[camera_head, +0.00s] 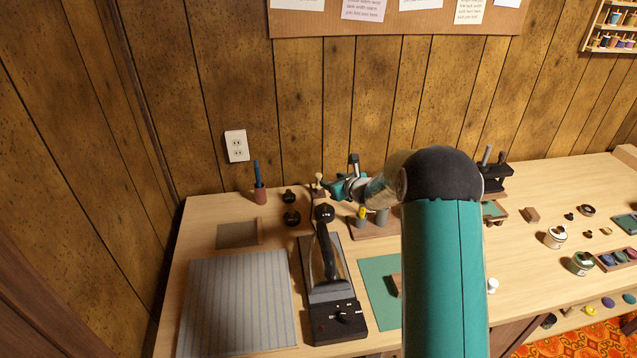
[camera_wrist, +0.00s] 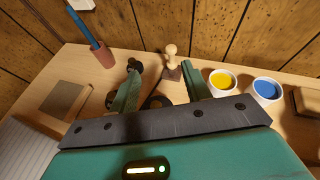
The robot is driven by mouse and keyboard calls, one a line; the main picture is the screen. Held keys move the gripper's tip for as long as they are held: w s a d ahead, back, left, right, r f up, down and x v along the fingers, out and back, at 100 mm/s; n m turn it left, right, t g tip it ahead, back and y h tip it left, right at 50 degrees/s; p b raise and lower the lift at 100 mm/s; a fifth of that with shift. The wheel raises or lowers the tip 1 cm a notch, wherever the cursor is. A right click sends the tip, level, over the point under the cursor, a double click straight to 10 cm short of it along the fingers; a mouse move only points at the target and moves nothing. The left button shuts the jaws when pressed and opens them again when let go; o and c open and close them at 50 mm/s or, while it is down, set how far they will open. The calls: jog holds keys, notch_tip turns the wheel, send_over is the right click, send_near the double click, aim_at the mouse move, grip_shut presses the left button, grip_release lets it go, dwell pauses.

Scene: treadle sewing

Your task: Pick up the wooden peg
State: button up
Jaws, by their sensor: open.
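A pale wooden peg (camera_head: 318,187) with a rounded top stands upright near the back of the table. My gripper (camera_head: 338,186) is open and empty. In the wrist view my gripper (camera_wrist: 161,76) has its fingers spread left and right. The peg shows beyond the fingertips and between them, closer to the right one. I see no contact with it. My arm hides part of the table in the head view.
A brown cup (camera_head: 261,196) with a blue tool stands left. A yellow pot (camera_wrist: 222,81) and a blue pot (camera_wrist: 266,88) stand right of the peg. A black iron-like device (camera_head: 326,270) lies in front. A wooden wall rises behind. The striped cloth (camera_head: 236,303) lies front left.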

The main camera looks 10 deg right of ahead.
aim_at(320, 178)
jog(key=shift+m+h, duration=0.3)
jog(key=shift+m, duration=0.5)
jog(key=x, duration=0.5)
jog(key=d+f+x, duration=0.1)
jog(key=x, duration=0.4)
jog(key=f+x, duration=0.1)
jog(key=x, duration=0.4)
jog(key=shift+s+d, duration=0.1)
jog(key=shift+d, duration=0.25)
grip_shut()
jog(key=shift+r, duration=0.1)
